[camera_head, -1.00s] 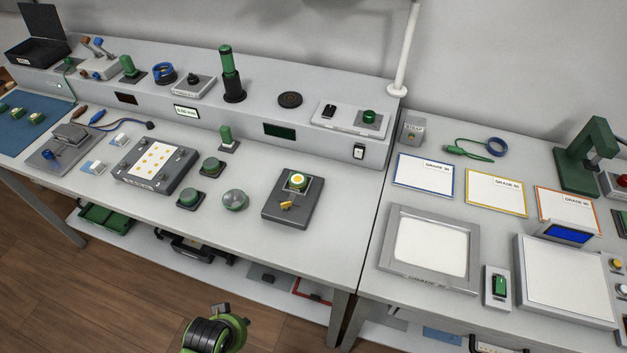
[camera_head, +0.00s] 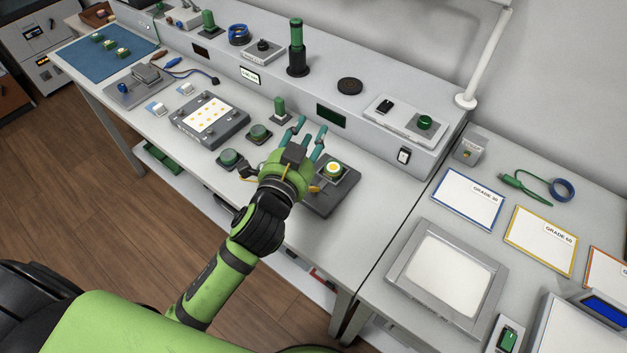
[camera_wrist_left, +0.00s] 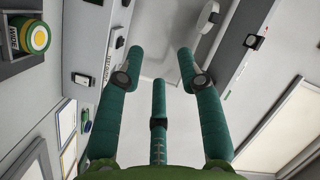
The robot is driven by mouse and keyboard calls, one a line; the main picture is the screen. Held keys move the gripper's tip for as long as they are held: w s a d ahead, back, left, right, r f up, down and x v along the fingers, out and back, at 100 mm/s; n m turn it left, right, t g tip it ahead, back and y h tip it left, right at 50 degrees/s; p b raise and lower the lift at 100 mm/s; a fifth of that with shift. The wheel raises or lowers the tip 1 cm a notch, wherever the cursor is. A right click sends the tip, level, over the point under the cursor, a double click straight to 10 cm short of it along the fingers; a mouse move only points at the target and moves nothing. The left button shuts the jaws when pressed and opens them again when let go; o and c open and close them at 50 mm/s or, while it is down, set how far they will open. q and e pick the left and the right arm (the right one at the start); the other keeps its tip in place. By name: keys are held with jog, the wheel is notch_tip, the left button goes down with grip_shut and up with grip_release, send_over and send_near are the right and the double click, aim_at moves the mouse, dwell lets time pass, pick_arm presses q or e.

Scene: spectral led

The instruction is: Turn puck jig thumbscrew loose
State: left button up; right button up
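The puck jig (camera_head: 326,205) is a dark block near the front edge of the bench, with a round green puck with a yellow and white top (camera_head: 334,169) on it. Its small yellow thumbscrew (camera_head: 314,188) is partly covered by my left gripper in the head view. My left gripper (camera_head: 309,136) is open and empty, just left of the jig, with its teal fingers pointing to the back of the bench. The left wrist view shows the fingers (camera_wrist_left: 160,65) spread with nothing between them, and the puck (camera_wrist_left: 36,37) at upper left. My right gripper is not in view.
Green-topped buttons (camera_head: 229,157) and an upright green peg (camera_head: 280,108) stand left of and behind the gripper. A panel with yellow dots (camera_head: 209,118) lies further left. A raised shelf (camera_head: 372,118) runs along the back. Bare bench (camera_head: 385,192) lies right of the jig.

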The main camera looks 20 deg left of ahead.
pick_arm(q)
jog(key=w+d+r+m+t+h, duration=0.2)
jog(key=d+r+m+t+h, duration=0.1)
jog(key=d+r+m+h, duration=0.7)
jog(key=s+d+r+m+g+h, duration=0.35)
jog(key=d+m+g+h, duration=0.5)
jog(key=m, duration=0.55)
jog(key=s+d+f+m+g, duration=0.55)
jog(key=m+g, duration=0.35)
jog(key=m, duration=0.2)
jog(key=m+g+y, duration=0.3)
jog(key=m+y, duration=0.4)
jog(key=y, duration=1.2)
send_over(314, 192)
jog(key=f, duration=1.5)
jog(key=shift+w+a+f+p, duration=0.15)
jog(key=shift+w+f+p, duration=0.15)
jog(key=shift+f, duration=0.05)
notch_tip(314, 192, down, 5)
jog(key=shift+r+p, duration=0.1)
jog(key=shift+p, duration=0.75)
jog(key=shift+f, duration=0.7)
